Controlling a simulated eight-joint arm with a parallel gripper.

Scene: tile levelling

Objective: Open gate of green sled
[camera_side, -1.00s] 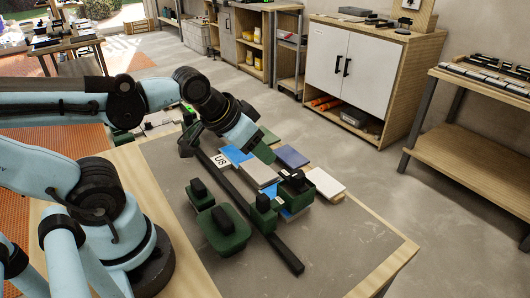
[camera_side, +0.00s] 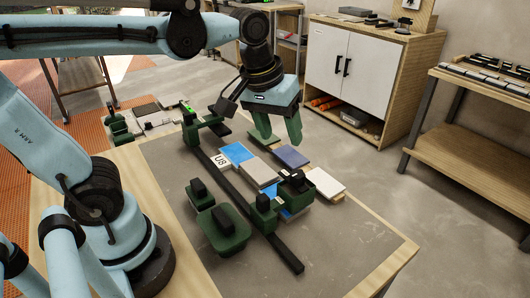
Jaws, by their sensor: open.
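Several dark green parts with black knobs are in view, and I cannot tell for certain which one is the sled or where its gate is. One green part (camera_side: 295,190) stands over the tiles, close to another green block (camera_side: 264,213) on the long black rail (camera_side: 238,188). A green bracket (camera_side: 190,130) is at the rail's far end. A wider green block (camera_side: 228,232) with a black knob lies left of the rail. My gripper (camera_side: 279,138) has green fingers, spread and empty, pointing down above the far tiles, away from the green part over the tiles.
Tiles lie right of the rail: a white one marked U8 (camera_side: 220,162), a blue one (camera_side: 238,153), a grey one (camera_side: 260,173), a dark blue one (camera_side: 291,157) and a pale one (camera_side: 326,183). The front right of the grey mat (camera_side: 345,245) is clear.

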